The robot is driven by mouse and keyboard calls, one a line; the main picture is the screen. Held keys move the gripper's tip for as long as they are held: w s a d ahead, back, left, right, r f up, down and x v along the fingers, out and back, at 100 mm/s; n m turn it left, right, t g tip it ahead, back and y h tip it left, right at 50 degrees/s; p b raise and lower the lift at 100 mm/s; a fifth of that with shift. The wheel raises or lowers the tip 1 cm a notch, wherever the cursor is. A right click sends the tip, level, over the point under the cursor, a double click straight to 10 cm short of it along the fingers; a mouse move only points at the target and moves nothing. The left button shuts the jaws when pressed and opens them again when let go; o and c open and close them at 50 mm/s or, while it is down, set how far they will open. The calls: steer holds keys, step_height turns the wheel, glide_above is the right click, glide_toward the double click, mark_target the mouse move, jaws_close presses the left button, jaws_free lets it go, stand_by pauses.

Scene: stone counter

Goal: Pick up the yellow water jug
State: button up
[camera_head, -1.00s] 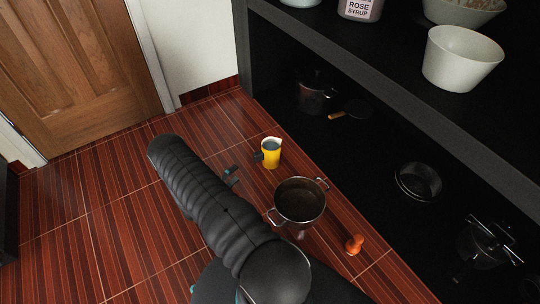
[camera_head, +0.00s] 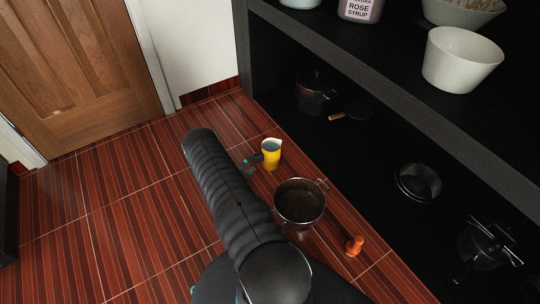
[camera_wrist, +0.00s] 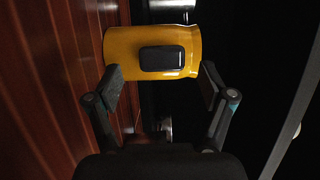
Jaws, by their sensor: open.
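The yellow water jug (camera_head: 271,155) stands upright on the red-brown striped floor in the head view, beside the dark shelf unit. Its top looks pale and open. In the wrist view the yellow jug (camera_wrist: 118,47) lies straight ahead, with its black handle (camera_wrist: 161,58) facing me. My gripper (camera_wrist: 158,84) is open, with one finger on each side of the jug's near end, and nothing is clamped. In the head view my gripper (camera_head: 251,161) is just left of the jug, partly hidden by my arm. Whether a finger touches the jug cannot be told.
A metal pot (camera_head: 300,203) stands just in front of the jug, close to my arm. An orange-brown object (camera_head: 354,245) is further right. The shelf (camera_head: 375,85) edges the floor on the right, holding a white bowl (camera_head: 461,60) and pans. The left floor is clear.

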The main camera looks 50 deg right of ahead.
mark_target(255, 161)
steer(key=shift+s+d+r, duration=0.1)
steer(key=shift+d, duration=1.85)
jaws_close()
